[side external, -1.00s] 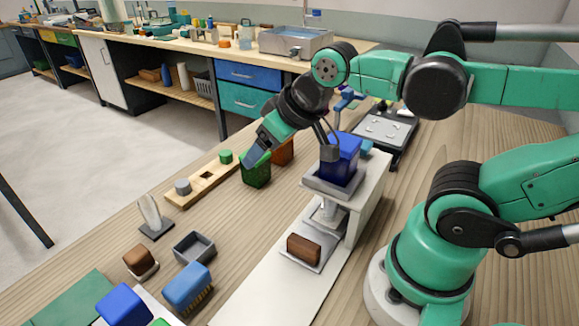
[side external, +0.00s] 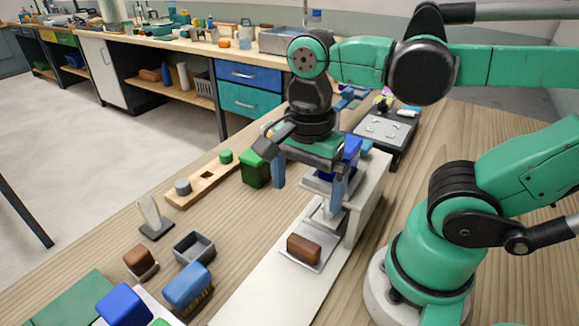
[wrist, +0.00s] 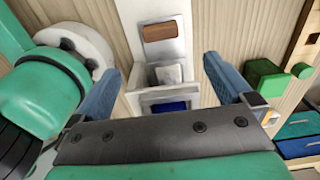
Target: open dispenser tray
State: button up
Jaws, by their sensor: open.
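The dispenser is a white stand (side external: 368,190) with a grey upper tray (side external: 318,183) that holds a dark blue block (side external: 352,147). A brown block (side external: 304,249) sits on a small grey plate at its foot. In the wrist view the brown block (wrist: 164,31) is at the top and part of the blue block (wrist: 170,107) shows above the gripper body. My gripper (side external: 308,182) points down, open and empty, in front of the dispenser's upper part, with its blue fingers apart. In the wrist view the fingers (wrist: 165,72) lie either side of the dispenser. The gripper hides part of the upper tray and block.
A green block (side external: 254,170) and a wooden rack (side external: 205,178) stand to the left. A grey open box (side external: 194,247), a blue brush (side external: 187,287) and another brown block (side external: 138,261) are nearer. A black-framed plate (side external: 388,130) lies behind. Bare table lies between box and dispenser.

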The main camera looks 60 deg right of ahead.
aim_at(304, 242)
jog(key=shift+f, duration=5.45)
